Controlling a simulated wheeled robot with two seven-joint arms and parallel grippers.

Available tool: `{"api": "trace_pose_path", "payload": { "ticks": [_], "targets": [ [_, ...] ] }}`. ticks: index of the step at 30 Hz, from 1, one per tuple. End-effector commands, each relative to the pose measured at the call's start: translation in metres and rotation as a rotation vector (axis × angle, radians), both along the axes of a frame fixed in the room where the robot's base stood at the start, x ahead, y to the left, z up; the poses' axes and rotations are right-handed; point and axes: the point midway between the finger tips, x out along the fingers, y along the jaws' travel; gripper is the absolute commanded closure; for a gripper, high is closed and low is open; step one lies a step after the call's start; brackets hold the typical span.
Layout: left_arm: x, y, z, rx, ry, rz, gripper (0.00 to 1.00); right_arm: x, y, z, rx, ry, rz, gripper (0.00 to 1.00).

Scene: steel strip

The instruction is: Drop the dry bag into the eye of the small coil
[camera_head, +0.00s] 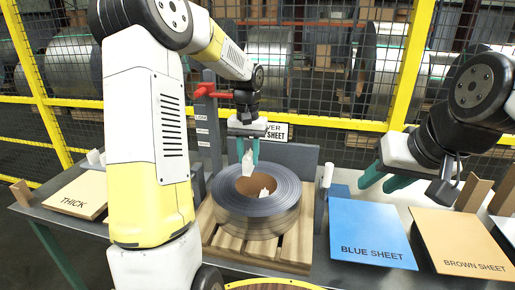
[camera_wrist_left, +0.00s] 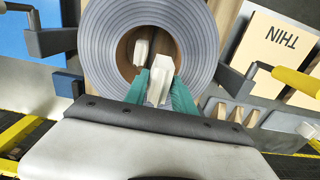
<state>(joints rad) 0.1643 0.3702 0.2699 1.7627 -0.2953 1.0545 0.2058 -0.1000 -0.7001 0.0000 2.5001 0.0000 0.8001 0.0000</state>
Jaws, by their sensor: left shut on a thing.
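The small coil (camera_head: 284,205), a grey-blue wound strip ring, lies flat with its eye facing up. My left gripper (camera_head: 248,150) is over the eye, its green fingers shut on a white dry bag (camera_head: 248,163) that hangs down. The wrist view shows this bag (camera_wrist_left: 159,84) between the fingers, over the eye of the coil (camera_wrist_left: 104,28). A second white packet (camera_head: 264,193) is inside the eye; it also shows in the wrist view (camera_wrist_left: 141,50). My right gripper (camera_head: 385,179) is empty with its green fingers apart, right of the coil.
The coil rests on a wooden pallet (camera_head: 290,252). A blue sheet board (camera_head: 370,228) and a brown sheet board (camera_head: 460,235) lie to the right, a THICK board (camera_head: 78,195) to the left. A red-handled lever (camera_head: 210,90) stands behind. Yellow-framed mesh fencing closes the back.

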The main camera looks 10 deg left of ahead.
Motion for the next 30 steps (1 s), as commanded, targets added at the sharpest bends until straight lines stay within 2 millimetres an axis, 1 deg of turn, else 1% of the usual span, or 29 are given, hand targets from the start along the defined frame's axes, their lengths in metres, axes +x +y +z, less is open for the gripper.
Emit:
{"api": "trace_pose_path", "payload": {
  "ticks": [3,30],
  "targets": [
    [0.0,0.0,-0.01,0.0,0.002,-0.001,1.0,0.0,0.0,0.0,0.0,0.0,0.0,0.64],
    [0.0,0.0,-0.082,0.0,0.002,0.0,1.0,0.0,0.0,0.0,0.0,0.0,0.0,0.64]
  ]
}}
